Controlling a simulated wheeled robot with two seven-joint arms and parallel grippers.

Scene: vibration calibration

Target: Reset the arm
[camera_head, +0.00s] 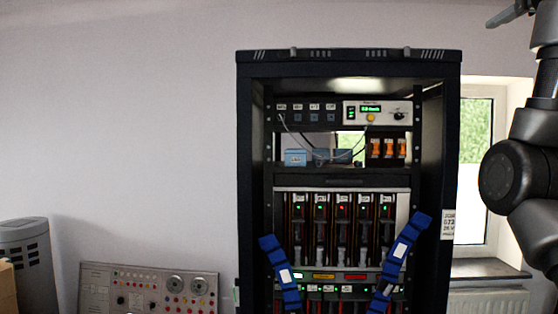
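My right arm rises along the right edge of the head view. At its upper end a dark, finger-like part of my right gripper (513,13) shows at the top right corner, cut off by the frame. It is up and to the right of the rack, apart from it, and I cannot see whether it is open or holds anything. My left arm and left gripper are not in view.
A black equipment rack (247,180) stands ahead, with two blue segmented straps (281,272) at its front. One module shows a red light (341,207); others show green. A grey control panel (148,288) is lower left. A window (474,140) is behind my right arm.

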